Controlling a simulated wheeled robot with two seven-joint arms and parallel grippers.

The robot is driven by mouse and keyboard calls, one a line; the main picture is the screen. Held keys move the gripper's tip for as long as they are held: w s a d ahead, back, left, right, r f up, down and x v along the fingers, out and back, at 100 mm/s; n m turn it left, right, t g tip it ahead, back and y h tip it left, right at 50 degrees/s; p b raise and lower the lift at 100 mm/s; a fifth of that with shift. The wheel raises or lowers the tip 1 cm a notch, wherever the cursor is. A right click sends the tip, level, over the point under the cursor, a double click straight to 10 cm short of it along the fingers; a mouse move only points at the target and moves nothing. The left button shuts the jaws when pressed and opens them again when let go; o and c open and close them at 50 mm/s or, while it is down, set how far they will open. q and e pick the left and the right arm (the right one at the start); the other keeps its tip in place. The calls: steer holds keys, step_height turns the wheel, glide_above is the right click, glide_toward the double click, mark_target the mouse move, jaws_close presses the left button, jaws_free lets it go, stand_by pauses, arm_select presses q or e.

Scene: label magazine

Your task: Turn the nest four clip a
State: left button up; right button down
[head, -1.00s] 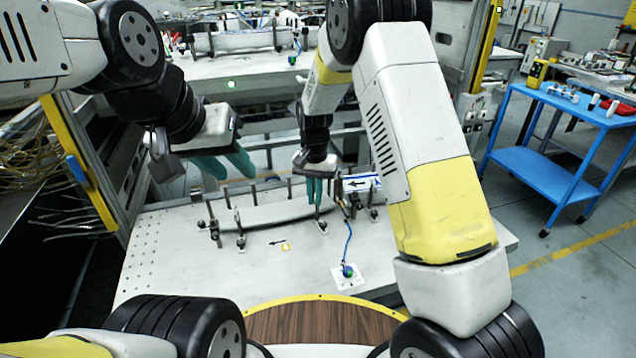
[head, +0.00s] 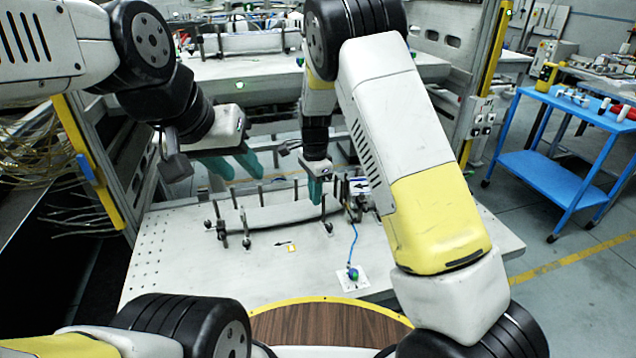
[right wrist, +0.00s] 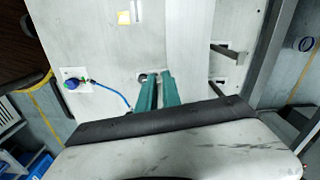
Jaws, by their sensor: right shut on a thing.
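The nest on the bench holds a long, pale curved panel (head: 280,214) with several dark upright clips around it. My right gripper (head: 318,198) points down at the panel's right end. Its teal fingers are close together, shut on a clip there; the clip is mostly hidden by the fingers. The right wrist view shows the two fingertips (right wrist: 156,76) beside the panel (right wrist: 186,50), with a dark fitting (right wrist: 148,78) at the left tip. My left gripper (head: 232,166) hangs above and behind the nest's left side, its two teal fingers apart and empty.
A blue-green button (head: 352,273) on a white plate, with a blue cable, sits on the bench front right. A small yellow marker (head: 291,248) and printed arrow lie before the nest. An arrow-marked block (head: 358,186) stands close right of my right gripper. The bench's left is clear.

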steer(key=shift+w+m, duration=0.15)
steer(key=shift+m, duration=0.35)
steer(key=shift+a, duration=0.1)
steer(key=c, duration=1.5)
jaws_free()
steer(key=shift+r, duration=3.95)
